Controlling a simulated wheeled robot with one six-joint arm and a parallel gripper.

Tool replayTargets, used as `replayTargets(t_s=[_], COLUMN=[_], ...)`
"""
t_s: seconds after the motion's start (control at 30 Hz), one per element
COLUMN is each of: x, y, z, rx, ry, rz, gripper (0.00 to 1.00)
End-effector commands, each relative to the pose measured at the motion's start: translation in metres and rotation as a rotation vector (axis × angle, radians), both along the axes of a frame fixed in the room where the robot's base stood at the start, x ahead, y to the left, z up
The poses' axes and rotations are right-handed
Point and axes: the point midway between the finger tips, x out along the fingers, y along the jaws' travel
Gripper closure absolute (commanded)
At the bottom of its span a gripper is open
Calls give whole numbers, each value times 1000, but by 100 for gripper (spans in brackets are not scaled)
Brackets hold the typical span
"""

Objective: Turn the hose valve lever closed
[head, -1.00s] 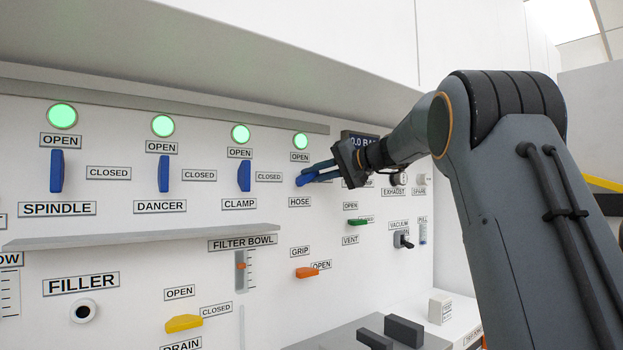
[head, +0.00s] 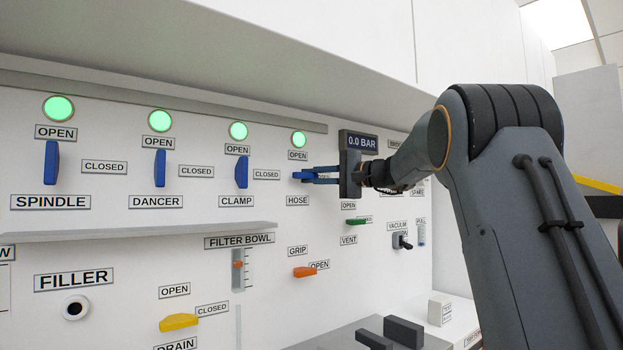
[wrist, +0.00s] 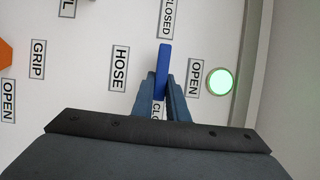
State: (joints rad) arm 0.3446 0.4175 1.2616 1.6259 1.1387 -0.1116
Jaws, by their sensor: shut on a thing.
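The blue hose valve lever (head: 298,175) is on the wall panel between the OPEN label above and the HOSE label (head: 298,201) below. It lies about level, crosswise to the upright levers beside it. My gripper (head: 325,176) reaches in from the right and is shut on the lever. In the wrist view, the lever (wrist: 163,62) stands between my two fingers (wrist: 161,92), and a partly hidden CLOSED label (wrist: 156,112) shows behind them. The round lamp (head: 299,139) above the HOSE lever is lit green, and it also shows in the wrist view (wrist: 221,81).
Blue levers for SPINDLE (head: 52,163), DANCER (head: 160,168) and CLAMP (head: 241,172) stand upright to the left under green lamps. A 0.0 BAR display (head: 361,143) is just above my gripper. A ledge (head: 140,232) and the green VENT lever (head: 357,220) sit lower.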

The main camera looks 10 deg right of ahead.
Motion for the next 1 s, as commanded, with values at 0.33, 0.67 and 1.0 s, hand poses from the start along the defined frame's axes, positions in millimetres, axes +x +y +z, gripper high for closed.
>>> replayTargets(t_s=[0.33, 0.67, 1.0], x=[0, 0, -16], y=[0, 0, -17], z=[0, 0, 0], rx=[6, 5, 4], ry=[3, 2, 1], rz=[-1, 0, -3], gripper=[100, 68, 68])
